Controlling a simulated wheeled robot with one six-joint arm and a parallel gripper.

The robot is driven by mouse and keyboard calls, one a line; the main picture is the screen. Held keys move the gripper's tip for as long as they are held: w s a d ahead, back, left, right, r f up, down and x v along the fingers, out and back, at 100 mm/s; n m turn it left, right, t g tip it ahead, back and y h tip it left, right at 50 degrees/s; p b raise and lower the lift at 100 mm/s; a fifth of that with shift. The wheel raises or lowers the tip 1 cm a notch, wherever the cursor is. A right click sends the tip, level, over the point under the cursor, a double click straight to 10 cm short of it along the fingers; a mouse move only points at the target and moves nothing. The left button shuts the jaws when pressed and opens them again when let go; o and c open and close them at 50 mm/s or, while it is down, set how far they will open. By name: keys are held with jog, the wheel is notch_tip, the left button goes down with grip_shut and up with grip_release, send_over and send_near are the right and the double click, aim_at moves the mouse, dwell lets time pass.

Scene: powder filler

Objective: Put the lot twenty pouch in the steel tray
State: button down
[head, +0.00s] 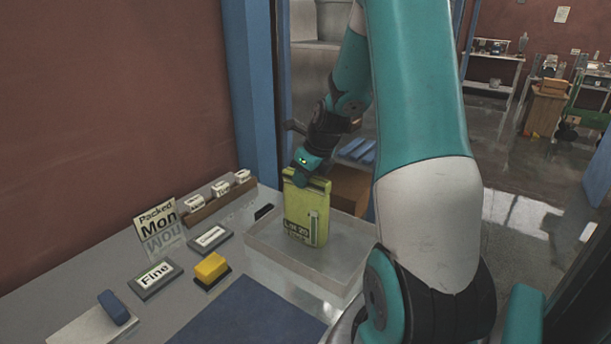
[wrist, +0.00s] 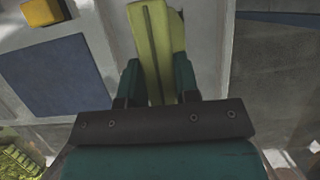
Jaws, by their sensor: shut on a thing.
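The lot twenty pouch (head: 307,215) is yellow-green, with "Lot 20" printed on its front. It stands roughly upright at the steel tray (head: 268,257), a shallow, pale tray at the back right of the bench. The pouch's lower end is within the tray's outline; I cannot tell whether it touches the tray floor. My gripper (head: 309,178) is shut on the pouch's top end. In the wrist view the pouch (wrist: 152,45) sits between the two teal fingers of my gripper (wrist: 157,85). My arm hides part of the tray's right side.
A yellow block (head: 211,268), a "Fine" plate (head: 155,279) and a dark blue mat (head: 250,315) lie left and in front of the tray. A "Packed Mon" sign (head: 157,222) and a wooden card holder (head: 215,202) stand near the wall. A blue post (head: 249,90) rises behind.

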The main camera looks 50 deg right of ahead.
jog(key=shift+f, duration=0.1)
jog(key=c, duration=0.8)
grip_release()
jog(key=shift+c, duration=0.2)
